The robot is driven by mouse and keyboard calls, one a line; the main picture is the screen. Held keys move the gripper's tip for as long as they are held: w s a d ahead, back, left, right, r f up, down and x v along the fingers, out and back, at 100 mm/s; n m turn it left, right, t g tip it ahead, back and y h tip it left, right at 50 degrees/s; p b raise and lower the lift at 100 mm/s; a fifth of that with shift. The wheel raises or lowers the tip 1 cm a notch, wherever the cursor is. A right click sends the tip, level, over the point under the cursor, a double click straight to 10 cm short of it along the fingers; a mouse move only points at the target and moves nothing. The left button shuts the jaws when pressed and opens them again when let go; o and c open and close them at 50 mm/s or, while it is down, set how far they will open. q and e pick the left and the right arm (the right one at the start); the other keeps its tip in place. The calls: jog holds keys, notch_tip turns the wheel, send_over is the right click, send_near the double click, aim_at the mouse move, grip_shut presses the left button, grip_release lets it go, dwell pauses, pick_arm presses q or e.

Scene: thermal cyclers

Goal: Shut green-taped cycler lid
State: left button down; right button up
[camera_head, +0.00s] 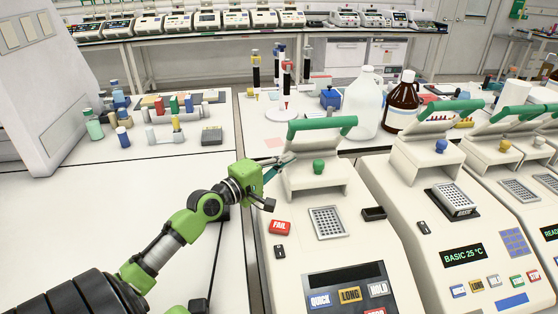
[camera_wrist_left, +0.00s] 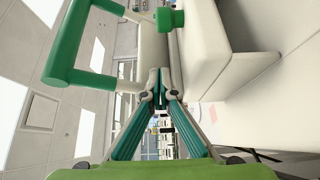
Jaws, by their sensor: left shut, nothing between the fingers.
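The nearest thermal cycler (camera_head: 325,254) has its lid (camera_head: 316,180) raised, with a green bar handle (camera_head: 322,125) on top and a green knob (camera_head: 319,166) on its face. I see no separate tape; the green knob sets it apart. Its sample block (camera_head: 327,223) is uncovered. My left gripper (camera_head: 290,158) is shut and empty at the left side of the raised lid, below the handle. In the left wrist view its fingertips (camera_wrist_left: 160,75) meet close to the lid, with the handle (camera_wrist_left: 68,45) and knob (camera_wrist_left: 168,18) beyond; contact is unclear. My right gripper is not in view.
Another cycler (camera_head: 455,220) with a blue knob and raised lid stands close on the right, with more beyond. A large clear jug (camera_head: 362,103) and a brown bottle (camera_head: 403,103) stand behind. The left bench (camera_head: 90,220) is mostly bare near my arm.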

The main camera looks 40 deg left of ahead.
aim_at(305, 171)
pick_arm(q)
jog(key=w, duration=0.2)
jog(key=w+p, duration=0.1)
jog(key=w, duration=0.1)
jog(key=shift+w+d+r, duration=0.15)
jog(key=shift+w+d, duration=0.05)
jog(key=shift+w, duration=0.1)
jog(key=d+p, duration=0.2)
jog(key=shift+s+d, duration=0.3)
jog(key=shift+s, duration=0.1)
jog(key=shift+s+d+p, duration=0.35)
jog(key=shift+d+p, duration=0.05)
jog(key=shift+d, duration=0.1)
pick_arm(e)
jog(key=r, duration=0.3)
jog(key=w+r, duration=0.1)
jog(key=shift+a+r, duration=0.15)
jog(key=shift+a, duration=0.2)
pick_arm(q)
jog(key=shift+f, duration=0.2)
jog(key=shift+d, duration=0.1)
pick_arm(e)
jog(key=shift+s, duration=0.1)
